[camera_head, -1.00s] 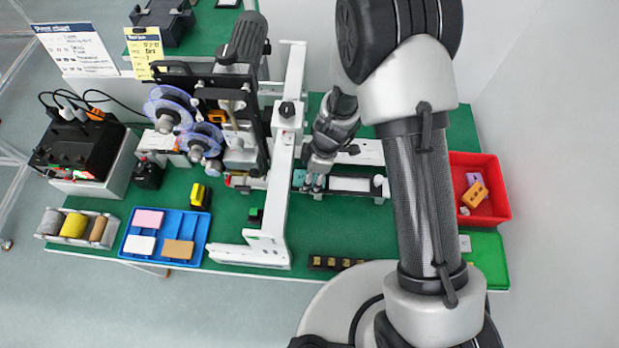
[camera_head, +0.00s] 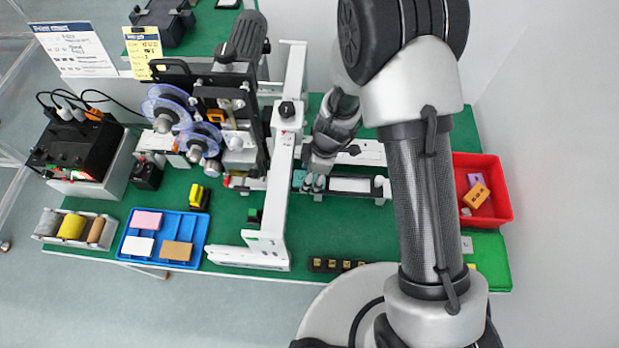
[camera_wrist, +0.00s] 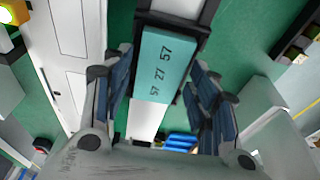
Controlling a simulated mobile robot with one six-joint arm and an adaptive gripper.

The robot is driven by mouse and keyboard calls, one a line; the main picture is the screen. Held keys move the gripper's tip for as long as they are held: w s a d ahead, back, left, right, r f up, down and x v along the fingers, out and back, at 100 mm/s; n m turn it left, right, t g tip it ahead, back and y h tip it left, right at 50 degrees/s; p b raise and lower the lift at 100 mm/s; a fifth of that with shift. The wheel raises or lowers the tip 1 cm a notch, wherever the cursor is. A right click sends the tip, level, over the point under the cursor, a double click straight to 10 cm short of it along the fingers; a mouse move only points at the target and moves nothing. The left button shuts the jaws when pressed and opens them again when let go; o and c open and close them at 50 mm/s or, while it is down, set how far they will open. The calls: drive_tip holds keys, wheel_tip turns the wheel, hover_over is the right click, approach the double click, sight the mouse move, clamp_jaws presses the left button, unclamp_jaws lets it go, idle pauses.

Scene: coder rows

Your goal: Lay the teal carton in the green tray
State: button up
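The teal carton (camera_wrist: 163,66), printed with dark numbers, lies on a dark-edged conveyor or rail of the machine. It also shows in the head view (camera_head: 299,178), just left of my fingertips. My gripper (camera_head: 314,182) is low over the rail. In the wrist view my gripper (camera_wrist: 160,78) has its two blue-padded fingers apart, with the carton seen between them; I cannot tell whether they touch it. The green tray (camera_head: 494,262) is at the right end of the bench, partly hidden behind my arm.
A red bin (camera_head: 490,207) with purple and orange pieces stands behind the green tray. The white machine frame (camera_head: 280,190) stands close left of my gripper. A blue tray (camera_head: 165,237) holds three blocks at left. A small pale item (camera_head: 466,245) lies at the green tray.

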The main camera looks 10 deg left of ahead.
drive_tip(key=c, duration=0.6)
drive_tip(key=shift+o, duration=0.2)
drive_tip(key=shift+r+p, duration=1.35)
drive_tip(key=shift+r, duration=1.15)
drive_tip(key=shift+s+f, duration=0.1)
